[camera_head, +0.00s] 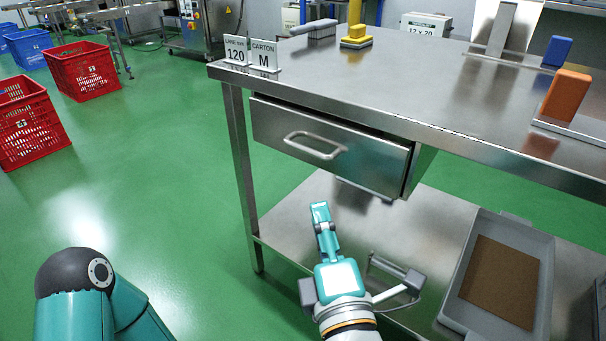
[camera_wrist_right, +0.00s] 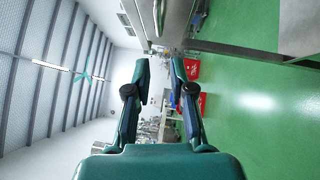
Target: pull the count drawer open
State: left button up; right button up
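The count drawer (camera_head: 375,165) is a steel drawer under the left part of the steel table, with a bar handle (camera_head: 315,146) on its front. A dark gap shows along its top edge; I cannot tell from this whether it is slightly out. My right gripper (camera_head: 320,208) is below and in front of the handle, apart from it. The right wrist view shows its two fingers (camera_wrist_right: 160,68) spread with nothing held between them. My left arm shows at the bottom left of the head view, but its gripper is out of view.
The steel table (camera_head: 400,85) carries two signs (camera_head: 250,52), a yellow block (camera_head: 356,36) and an orange block (camera_head: 566,95). A grey tray (camera_head: 548,270) stands on the lower shelf (camera_head: 395,235). Red crates (camera_head: 80,71) stand on the open green floor at left.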

jog(key=p, duration=0.9)
send_near(304, 150)
jog(key=b+x, duration=0.2)
jog(key=x, duration=0.8)
jog(key=shift+w+f, duration=0.15)
jog(key=shift+w, duration=0.25)
grip_shut()
